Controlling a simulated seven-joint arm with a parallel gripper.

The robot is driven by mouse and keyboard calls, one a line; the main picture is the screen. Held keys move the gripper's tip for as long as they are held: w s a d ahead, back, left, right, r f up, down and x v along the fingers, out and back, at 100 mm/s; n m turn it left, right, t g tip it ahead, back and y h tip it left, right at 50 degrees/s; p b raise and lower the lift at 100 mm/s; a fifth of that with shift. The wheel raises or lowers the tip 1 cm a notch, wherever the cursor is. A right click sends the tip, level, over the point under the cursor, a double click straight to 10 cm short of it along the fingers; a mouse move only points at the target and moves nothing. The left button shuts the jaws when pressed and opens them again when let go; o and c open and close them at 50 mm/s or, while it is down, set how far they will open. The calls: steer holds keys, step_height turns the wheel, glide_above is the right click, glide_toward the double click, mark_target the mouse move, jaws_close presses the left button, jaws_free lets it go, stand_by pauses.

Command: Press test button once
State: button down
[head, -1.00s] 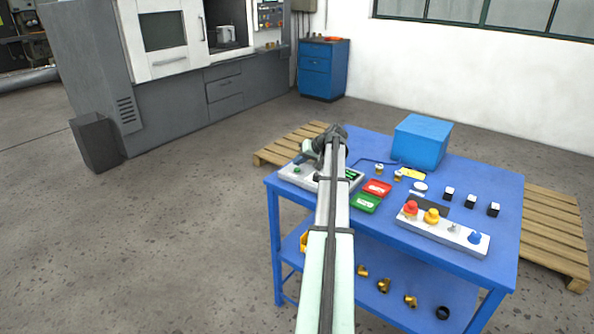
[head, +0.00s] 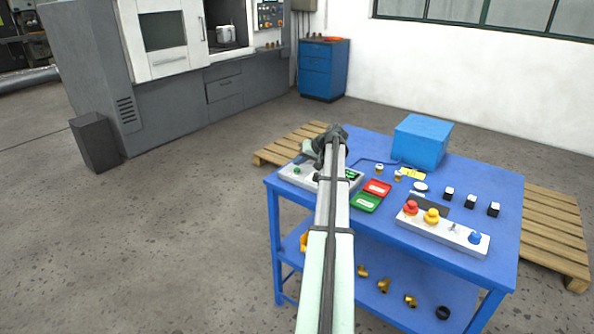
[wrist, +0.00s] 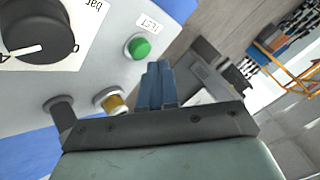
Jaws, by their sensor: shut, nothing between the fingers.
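The green test button (wrist: 139,48) sits on a light panel under a label reading TEST in the wrist view. In the head view the green button (head: 297,171) shows at the left end of the grey test panel (head: 288,177) on the blue table. My gripper (wrist: 158,68) is shut and empty, its blue fingers side by side. The fingertips appear just below and right of the button in the wrist view; I cannot tell whether they touch the panel. In the head view my arm and wrist hide the fingers.
A black knob (wrist: 38,32) and a brass fitting (wrist: 112,101) are on the panel close to my gripper. Red (head: 377,187) and green (head: 366,202) trays, a blue box (head: 421,142) and a control box (head: 450,232) stand on the table to the right.

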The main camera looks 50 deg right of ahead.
mark_target(299, 170)
steer(key=shift+f, duration=0.1)
stand_by(0.6)
steer(key=shift+f, duration=0.35)
steer(key=shift+f, duration=0.45)
stand_by(0.8)
steer(key=shift+r, duration=0.15)
stand_by(0.3)
steer(key=shift+r, duration=0.75)
steer(key=shift+r, duration=2.5)
